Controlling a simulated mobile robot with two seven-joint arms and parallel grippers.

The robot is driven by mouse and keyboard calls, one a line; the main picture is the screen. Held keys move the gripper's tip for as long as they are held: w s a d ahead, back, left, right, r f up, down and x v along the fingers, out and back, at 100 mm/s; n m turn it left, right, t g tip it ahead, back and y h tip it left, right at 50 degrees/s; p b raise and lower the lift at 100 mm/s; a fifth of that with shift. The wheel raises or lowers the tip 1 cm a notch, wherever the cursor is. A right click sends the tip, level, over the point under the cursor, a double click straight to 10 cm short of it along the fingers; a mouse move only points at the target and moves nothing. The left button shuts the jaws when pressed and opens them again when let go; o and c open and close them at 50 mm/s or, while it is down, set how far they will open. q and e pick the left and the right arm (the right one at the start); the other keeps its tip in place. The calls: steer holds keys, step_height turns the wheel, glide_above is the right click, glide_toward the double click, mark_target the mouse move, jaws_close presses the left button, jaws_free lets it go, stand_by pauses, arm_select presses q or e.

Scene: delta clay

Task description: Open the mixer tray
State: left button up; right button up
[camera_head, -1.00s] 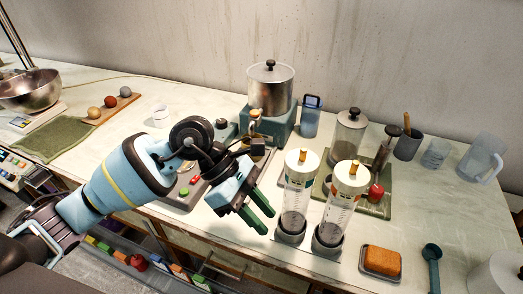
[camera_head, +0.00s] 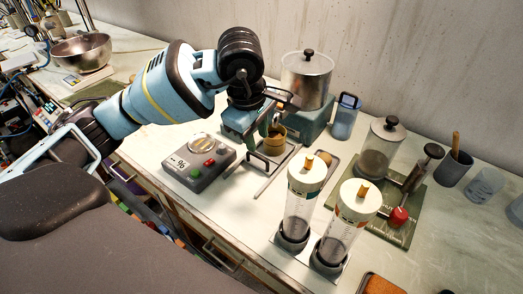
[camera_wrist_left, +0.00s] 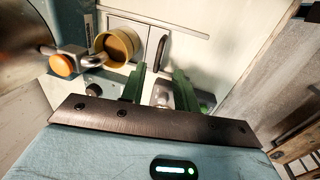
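The mixer is a metal pot (camera_head: 306,78) with a black-knobbed lid on a teal base (camera_head: 313,122). A yellow cup (camera_head: 274,141) stands below its front; the cup also shows in the left wrist view (camera_wrist_left: 101,42). The flat tray (camera_wrist_left: 130,24) lies under the cup and has a dark bar handle (camera_wrist_left: 161,52) on its near side. My left gripper (camera_head: 246,146) is low in front of the mixer. My right gripper is not in view.
Two clear cylinders (camera_head: 300,205) with white caps stand close on the right.

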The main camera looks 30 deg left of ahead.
mark_target(262, 158)
arm_select(q)
steer(key=f, duration=0.3)
steer(key=w+f, duration=0.1)
steer(key=f, duration=0.2)
steer(key=shift+w+d+f, duration=0.2)
steer(key=shift+c, duration=0.3)
jaws_close()
